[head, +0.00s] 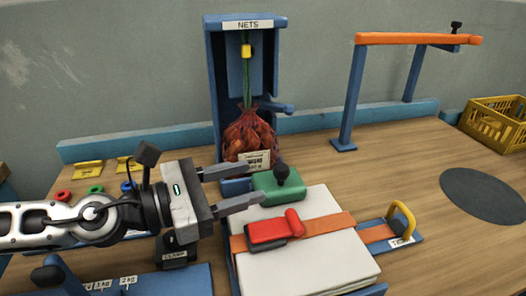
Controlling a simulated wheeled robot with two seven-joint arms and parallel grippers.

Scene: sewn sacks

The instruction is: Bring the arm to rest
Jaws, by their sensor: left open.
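My left arm (85,215) comes in from the left edge, low over the bench. Its gripper (255,187) is open, the two grey fingers pointing right with nothing between them. The fingertips are in front of the red net sack (252,133) and close to the left of a green block with a black knob (279,187). I cannot tell whether a finger touches the block. My right gripper does not show.
A blue stand marked NETS (214,85) holds the net sack. White sheets (310,272) lie stacked under an orange strap with a red clasp (275,230). An orange rail (415,39) stands behind, a yellow crate (493,122) at right. The wooden bench at right is mostly clear.

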